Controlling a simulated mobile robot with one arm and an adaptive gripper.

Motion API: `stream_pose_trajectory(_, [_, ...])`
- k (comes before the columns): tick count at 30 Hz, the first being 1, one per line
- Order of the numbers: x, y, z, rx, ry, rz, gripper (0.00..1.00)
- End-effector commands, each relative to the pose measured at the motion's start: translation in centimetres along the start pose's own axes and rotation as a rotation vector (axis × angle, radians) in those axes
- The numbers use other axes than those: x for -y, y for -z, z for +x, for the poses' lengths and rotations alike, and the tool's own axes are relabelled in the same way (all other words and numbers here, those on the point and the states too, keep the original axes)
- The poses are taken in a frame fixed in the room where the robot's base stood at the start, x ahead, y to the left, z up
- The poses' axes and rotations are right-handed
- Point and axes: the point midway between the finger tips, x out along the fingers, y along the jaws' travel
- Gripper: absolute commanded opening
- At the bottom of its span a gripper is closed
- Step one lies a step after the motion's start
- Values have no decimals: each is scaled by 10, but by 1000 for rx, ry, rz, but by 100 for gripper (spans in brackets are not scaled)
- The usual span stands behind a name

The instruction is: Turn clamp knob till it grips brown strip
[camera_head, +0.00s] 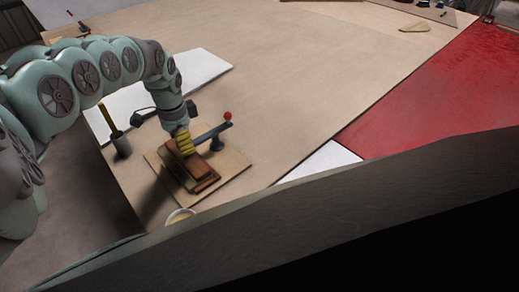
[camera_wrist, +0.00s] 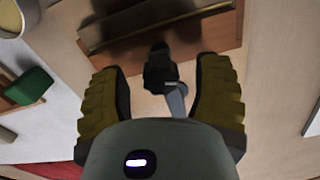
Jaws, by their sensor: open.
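The brown strip (camera_head: 196,168) lies on a stack of wooden pieces on a light base board (camera_head: 235,163). In the wrist view, brown wood (camera_wrist: 205,45) shows at the top, partly in shadow. The clamp has a dark arm with a red ball (camera_head: 228,116) at its end and a dark post (camera_head: 216,144). My gripper (camera_head: 185,147) points down over the stack, its yellow fingers open. In the wrist view, a dark clamp part (camera_wrist: 160,66) and a grey lever (camera_wrist: 177,100) show between the open fingers (camera_wrist: 163,92). I cannot tell whether the fingers touch the clamp or which part is its knob.
A dark cup with a yellow-handled tool (camera_head: 121,146) stands left of the board. A pale bowl (camera_head: 180,216) is at the near edge. A white panel (camera_head: 205,68) lies behind my arm. A red surface (camera_head: 430,90) is at right. The table's middle is clear.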

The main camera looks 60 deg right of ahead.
Motion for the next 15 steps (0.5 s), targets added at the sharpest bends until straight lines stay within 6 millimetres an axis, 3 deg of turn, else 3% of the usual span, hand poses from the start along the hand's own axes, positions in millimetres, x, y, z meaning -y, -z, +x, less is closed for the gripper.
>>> stream_pose_trajectory(8, [0, 0, -3, 0, 1, 0, 64])
stream_pose_trajectory(15, [2, -2, -28, 2, 4, -3, 64])
